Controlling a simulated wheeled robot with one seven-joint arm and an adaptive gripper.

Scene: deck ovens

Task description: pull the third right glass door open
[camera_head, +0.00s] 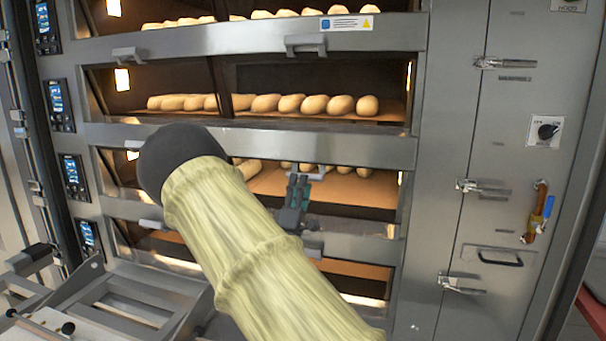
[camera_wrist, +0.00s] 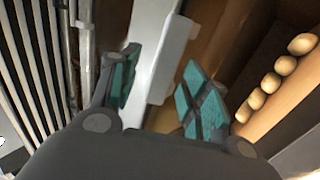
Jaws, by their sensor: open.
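The third right glass door (camera_head: 365,190) is in the third deck from the top, with loaves behind it. I cannot tell whether it is fully closed. Its pale handle (camera_head: 342,170) shows partly behind my gripper (camera_head: 298,187), which is in front of this door. In the wrist view, my gripper (camera_wrist: 158,88) is open, with teal pads on both fingers. A light grey handle bar (camera_wrist: 174,58) shows in the gap between the fingertips and beyond them. I cannot tell whether the fingers touch it. My arm hides the left part of the third deck.
The second-deck right handle (camera_head: 305,44) is above and the fourth-deck handle (camera_head: 312,246) below. Control screens (camera_head: 73,176) line the left side. A grey metal rack (camera_head: 120,300) stands at lower left. A latched side panel (camera_head: 500,180) is at right.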

